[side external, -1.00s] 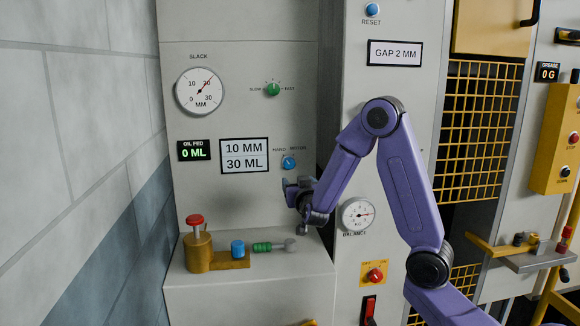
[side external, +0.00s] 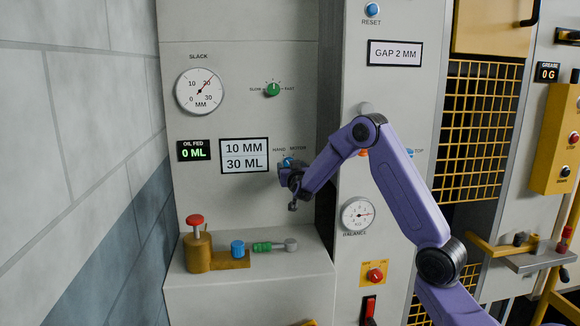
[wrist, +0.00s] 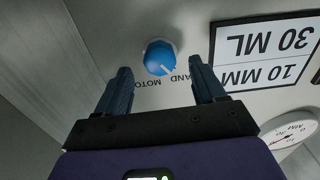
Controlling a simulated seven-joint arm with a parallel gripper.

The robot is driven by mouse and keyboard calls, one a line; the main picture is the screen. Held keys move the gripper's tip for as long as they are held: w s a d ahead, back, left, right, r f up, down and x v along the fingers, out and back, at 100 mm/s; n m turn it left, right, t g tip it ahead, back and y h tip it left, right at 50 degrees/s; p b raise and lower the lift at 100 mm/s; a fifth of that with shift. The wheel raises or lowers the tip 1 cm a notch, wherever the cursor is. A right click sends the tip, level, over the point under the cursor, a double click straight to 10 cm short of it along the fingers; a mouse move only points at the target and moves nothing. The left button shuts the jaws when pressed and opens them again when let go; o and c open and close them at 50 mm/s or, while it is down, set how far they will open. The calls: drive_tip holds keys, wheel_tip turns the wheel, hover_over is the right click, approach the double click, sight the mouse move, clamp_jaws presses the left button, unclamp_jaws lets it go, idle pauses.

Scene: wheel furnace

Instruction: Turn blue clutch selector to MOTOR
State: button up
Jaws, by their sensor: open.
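The blue clutch selector (side external: 288,161) is a round knob on the grey panel, with HAND at its left and MOTOR at its right. In the wrist view the selector (wrist: 159,55) appears upside down, and its white mark points toward the HAND label. My gripper (side external: 283,171) is just below and in front of the knob, partly covering it in the side view. In the wrist view my gripper (wrist: 160,70) is open and empty, one finger to each side of the knob's lower edge. I see no contact between fingers and knob.
A white sign (side external: 244,156) reading 10 MM and 30 ML is close left of the knob. A panel edge stands right.

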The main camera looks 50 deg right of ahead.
drive_tip(key=shift+x, duration=1.65)
drive_tip(key=c, duration=1)
